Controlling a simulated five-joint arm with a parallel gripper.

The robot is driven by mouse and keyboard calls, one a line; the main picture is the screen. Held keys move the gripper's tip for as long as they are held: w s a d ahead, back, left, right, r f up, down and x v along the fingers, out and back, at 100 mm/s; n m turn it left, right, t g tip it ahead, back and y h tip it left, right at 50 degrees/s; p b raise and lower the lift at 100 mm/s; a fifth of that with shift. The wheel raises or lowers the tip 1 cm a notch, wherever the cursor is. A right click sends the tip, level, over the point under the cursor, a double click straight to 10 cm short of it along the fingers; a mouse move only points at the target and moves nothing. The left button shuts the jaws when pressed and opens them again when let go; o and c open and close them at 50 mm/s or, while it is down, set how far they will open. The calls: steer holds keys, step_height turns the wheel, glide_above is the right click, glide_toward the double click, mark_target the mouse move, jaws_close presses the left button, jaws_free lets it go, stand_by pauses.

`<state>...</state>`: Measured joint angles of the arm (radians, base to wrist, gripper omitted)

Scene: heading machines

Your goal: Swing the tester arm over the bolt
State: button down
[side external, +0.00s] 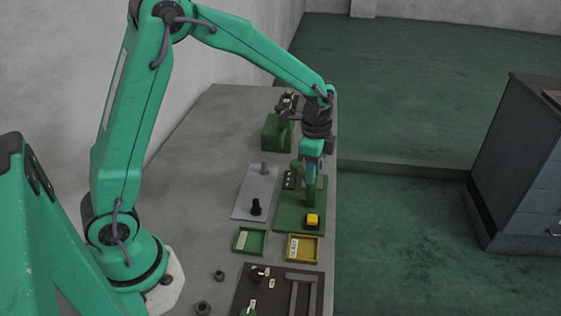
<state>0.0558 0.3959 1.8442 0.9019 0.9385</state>
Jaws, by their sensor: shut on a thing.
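My gripper (311,172) points down over a green plate (288,219) at the right edge of the bench. It is shut on a part there that I take for the tester arm; its jaws and the arm links hide most of it. A green upright (310,200) stands on the plate just below the jaws. A yellow block (312,219) sits at the plate's front. I cannot make out a bolt under the gripper for certain.
A grey plate (244,205) with a grey post and a black knob (256,207) lies to the left. A green tray (250,241) and a yellow tray (303,248) lie in front. A green machine (277,131) stands behind. The bench's left rear is clear.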

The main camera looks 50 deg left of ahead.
steer(key=m, duration=0.6)
steer(key=shift+r+m, duration=0.1)
steer(key=shift+m, duration=0.2)
stand_by(0.4)
steer(key=c, duration=1.1)
jaws_free()
steer(key=shift+r, duration=3.9)
